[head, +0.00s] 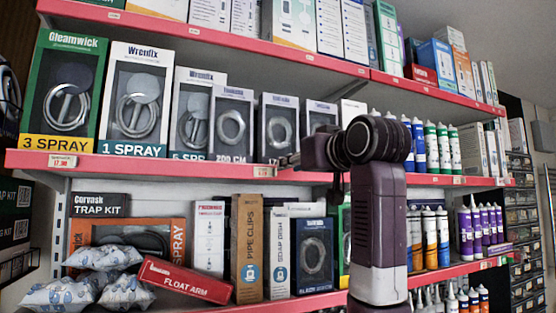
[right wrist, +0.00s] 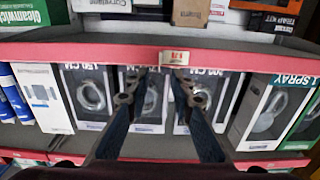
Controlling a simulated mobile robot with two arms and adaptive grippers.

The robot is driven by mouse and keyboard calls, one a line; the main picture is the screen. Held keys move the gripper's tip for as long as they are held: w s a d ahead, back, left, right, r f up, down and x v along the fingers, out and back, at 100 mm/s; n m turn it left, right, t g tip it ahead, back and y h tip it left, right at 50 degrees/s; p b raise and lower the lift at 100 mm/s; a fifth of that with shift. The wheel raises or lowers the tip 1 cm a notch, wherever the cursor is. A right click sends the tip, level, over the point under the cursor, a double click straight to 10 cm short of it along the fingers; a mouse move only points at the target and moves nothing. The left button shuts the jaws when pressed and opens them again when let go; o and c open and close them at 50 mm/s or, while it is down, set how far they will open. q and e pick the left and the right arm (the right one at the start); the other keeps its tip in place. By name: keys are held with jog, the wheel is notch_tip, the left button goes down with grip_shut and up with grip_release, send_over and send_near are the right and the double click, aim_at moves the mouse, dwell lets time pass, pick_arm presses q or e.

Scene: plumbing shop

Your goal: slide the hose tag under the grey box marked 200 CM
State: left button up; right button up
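The hose tag (head: 265,171), a small cream label with red print, sits on the red shelf edge right of the grey box marked 200 CM (head: 231,122). In the right wrist view, which is upside down, the tag (right wrist: 174,57) lies just beyond my fingertips, and the 200 CM box (right wrist: 203,105) is right of it. My right gripper (head: 286,160) reaches in from the right near the tag. In the right wrist view its two fingers (right wrist: 162,88) are spread apart with nothing visible between them. My left gripper is not in view.
The red shelf edge (head: 150,162) runs in front of the boxes. Other hose boxes (head: 279,127) stand right of the 200 CM box, and a 5 SPRAY box (head: 193,125) stands left. The lower shelf holds a red FLOAT ARM box (head: 185,281) and bags (head: 104,257).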

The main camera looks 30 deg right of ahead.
aim_at(265, 172)
jog(key=w+p, duration=0.4)
jog(key=w, duration=0.3)
jog(key=shift+w+d, duration=0.2)
jog(key=shift+f, duration=0.1)
jog(key=shift+c, duration=0.7)
grip_shut()
jog(key=shift+a, duration=0.1)
